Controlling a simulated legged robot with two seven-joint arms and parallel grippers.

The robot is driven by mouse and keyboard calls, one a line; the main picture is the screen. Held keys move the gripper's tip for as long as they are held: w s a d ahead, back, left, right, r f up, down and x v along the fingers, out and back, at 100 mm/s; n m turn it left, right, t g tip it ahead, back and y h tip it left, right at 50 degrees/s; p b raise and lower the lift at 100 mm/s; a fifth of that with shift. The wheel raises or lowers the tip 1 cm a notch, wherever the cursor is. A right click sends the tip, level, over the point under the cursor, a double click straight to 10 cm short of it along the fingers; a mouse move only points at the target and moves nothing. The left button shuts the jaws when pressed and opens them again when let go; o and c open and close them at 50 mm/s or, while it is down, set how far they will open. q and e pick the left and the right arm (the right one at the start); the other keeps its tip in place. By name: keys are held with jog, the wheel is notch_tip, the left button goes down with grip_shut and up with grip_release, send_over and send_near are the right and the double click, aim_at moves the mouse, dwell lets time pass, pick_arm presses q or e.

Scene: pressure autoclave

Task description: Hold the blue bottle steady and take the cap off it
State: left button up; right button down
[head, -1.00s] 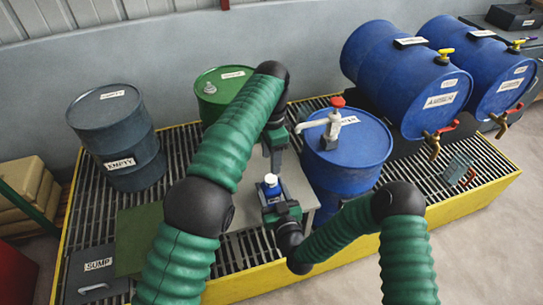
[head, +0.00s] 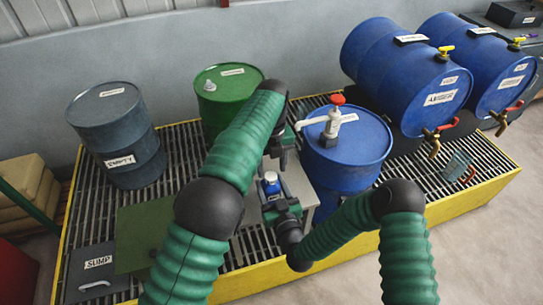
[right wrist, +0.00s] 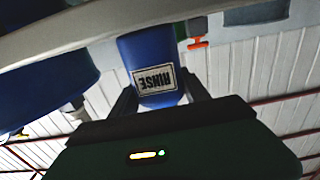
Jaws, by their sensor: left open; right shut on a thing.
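The blue bottle (head: 271,188) stands upright on a small pale stand near the middle of the head view, with a whitish cap (head: 270,176) on top. My right gripper (head: 272,197) is shut on the bottle's body from the near side. The right wrist view shows the bottle (right wrist: 152,50) upside down, with a RINSE label, between my right fingers (right wrist: 158,95). My left gripper (head: 282,163) is open, pointing down just behind and to the right of the cap, apart from it as far as I can tell. Its fingertips are small and partly unclear.
A blue drum (head: 345,160) with a white red-topped pump (head: 333,118) stands close on the right. A green drum (head: 222,112) is behind, and a grey EMPTY drum (head: 118,135) is left. The pale stand (head: 300,182) rests on a yellow-edged grating (head: 465,200).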

aim_at(271, 188)
pick_arm(q)
jog(key=shift+f, duration=1.45)
jog(key=shift+c, duration=0.4)
grip_shut()
